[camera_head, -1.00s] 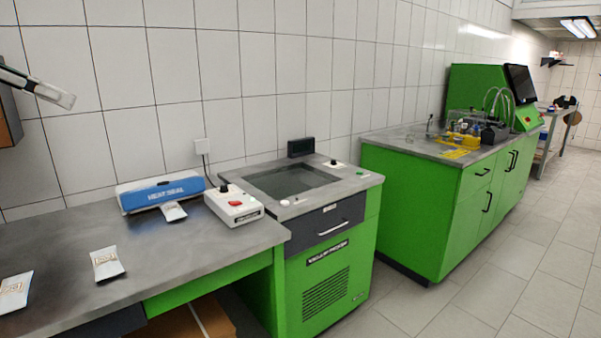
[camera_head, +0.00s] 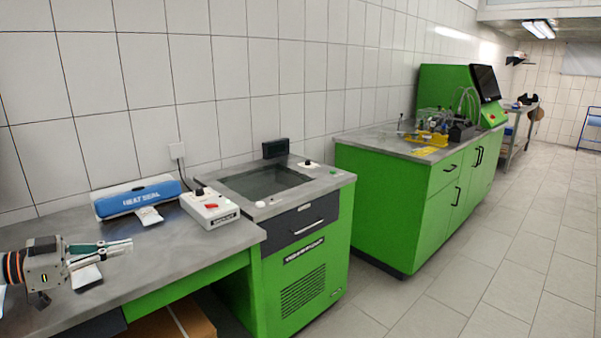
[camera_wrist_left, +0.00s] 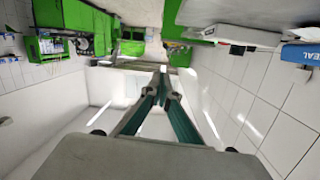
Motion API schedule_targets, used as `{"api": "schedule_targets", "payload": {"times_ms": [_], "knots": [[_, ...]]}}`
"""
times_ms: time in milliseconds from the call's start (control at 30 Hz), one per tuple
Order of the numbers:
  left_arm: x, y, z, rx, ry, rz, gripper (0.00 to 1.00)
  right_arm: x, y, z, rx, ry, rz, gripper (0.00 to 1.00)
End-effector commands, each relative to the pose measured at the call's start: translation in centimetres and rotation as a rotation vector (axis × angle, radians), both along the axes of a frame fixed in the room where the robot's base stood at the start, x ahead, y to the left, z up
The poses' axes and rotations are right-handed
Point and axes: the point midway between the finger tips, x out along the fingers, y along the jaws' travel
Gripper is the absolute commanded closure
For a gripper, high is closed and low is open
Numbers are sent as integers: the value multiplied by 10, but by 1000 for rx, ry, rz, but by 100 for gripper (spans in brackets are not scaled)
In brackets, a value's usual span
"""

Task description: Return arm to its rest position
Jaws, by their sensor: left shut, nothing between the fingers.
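My left gripper (camera_head: 118,246) comes in from the left edge in the head view, above the grey bench. Its fingers point right and are shut, with nothing between them. In the left wrist view the two green-sided fingers (camera_wrist_left: 161,88) meet at their tips. A white packet (camera_head: 86,276) shows below the gripper on the bench, partly hidden by it. My right gripper is not in view.
The blue heat sealer (camera_head: 140,196) stands by the wall with a packet (camera_head: 149,215) at its front. A white control box (camera_head: 210,207) is beside it. The vacuum machine (camera_head: 300,225) and a green cabinet (camera_head: 400,205) stand to the right. The right floor is clear.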

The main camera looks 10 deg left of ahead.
Motion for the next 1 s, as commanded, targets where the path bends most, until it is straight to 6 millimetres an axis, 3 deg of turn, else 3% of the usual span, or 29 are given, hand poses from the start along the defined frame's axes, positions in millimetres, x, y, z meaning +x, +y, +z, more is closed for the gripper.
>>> {"api": "schedule_targets", "payload": {"times_ms": [33, 100, 267, 467, 600, 800, 1000], "knots": [[-4, -10, -27, -24, -10, 23, 100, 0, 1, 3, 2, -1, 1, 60], [-8, -21, -64, -34, -28, 65, 100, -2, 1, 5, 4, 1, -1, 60], [-29, -51, -144, -37, -38, 173, 100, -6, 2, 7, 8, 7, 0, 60], [-72, -97, -235, 0, 8, 313, 100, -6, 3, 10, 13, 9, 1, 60], [-112, -135, -288, 47, 78, 398, 100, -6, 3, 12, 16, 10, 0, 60], [-178, -196, -347, 135, 215, 479, 100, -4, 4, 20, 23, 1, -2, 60], [-231, -247, -377, 209, 342, 500, 100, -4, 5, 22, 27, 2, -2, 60]]}}
